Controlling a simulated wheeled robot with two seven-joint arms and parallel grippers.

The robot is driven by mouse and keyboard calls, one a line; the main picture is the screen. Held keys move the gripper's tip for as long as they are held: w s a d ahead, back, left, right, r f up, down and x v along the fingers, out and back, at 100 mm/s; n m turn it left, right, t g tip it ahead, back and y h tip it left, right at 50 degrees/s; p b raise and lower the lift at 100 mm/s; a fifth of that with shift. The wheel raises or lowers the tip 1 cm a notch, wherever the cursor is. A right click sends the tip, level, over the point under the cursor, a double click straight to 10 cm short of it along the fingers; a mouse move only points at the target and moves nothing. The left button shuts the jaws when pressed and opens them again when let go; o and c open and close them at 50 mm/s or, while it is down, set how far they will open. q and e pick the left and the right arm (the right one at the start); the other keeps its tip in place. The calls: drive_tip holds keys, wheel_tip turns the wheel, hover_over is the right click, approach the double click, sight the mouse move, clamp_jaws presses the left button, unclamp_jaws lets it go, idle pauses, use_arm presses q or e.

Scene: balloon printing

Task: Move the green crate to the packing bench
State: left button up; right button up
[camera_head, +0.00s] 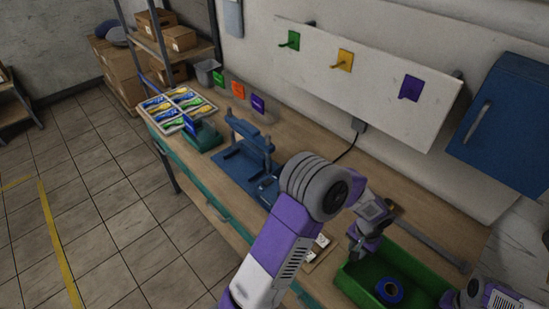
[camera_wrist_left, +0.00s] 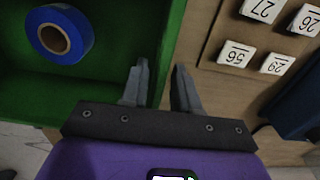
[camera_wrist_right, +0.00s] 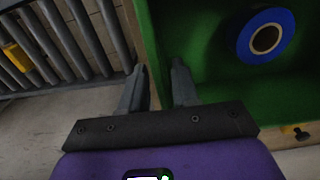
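The green crate (camera_head: 350,284) sits at the near right end of the wooden workbench, with a blue tape roll (camera_head: 389,290) inside. My left gripper (camera_head: 362,246) is at the crate's left end. In the left wrist view its fingers (camera_wrist_left: 160,88) are apart, one on each side of the crate's wall (camera_wrist_left: 170,50). My right gripper (camera_head: 452,299) is at the crate's right end. In the right wrist view its fingers (camera_wrist_right: 158,85) are also apart, with the crate's wall (camera_wrist_right: 150,45) between them. The crate's near side is cut off in the head view.
White numbered tiles (camera_wrist_left: 236,54) lie beside the crate's left end. A blue press (camera_head: 250,158) and a divided tray of colourful packets (camera_head: 178,108) stand farther along the bench. A blue wall cabinet (camera_head: 505,115) hangs at right. The tiled floor at left is clear.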

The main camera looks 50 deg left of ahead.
use_arm(q)
drive_tip(key=shift+o, duration=0.7)
use_arm(e)
drive_tip(key=shift+o, duration=0.7)
use_arm(q)
drive_tip(key=shift+r, duration=0.1)
use_arm(e)
drive_tip(key=shift+r, duration=0.2)
use_arm(q)
wheel_tip(320, 180, up, 12)
use_arm(e)
wheel_tip(320, 180, up, 12)
drive_tip(key=shift+f, duration=0.15)
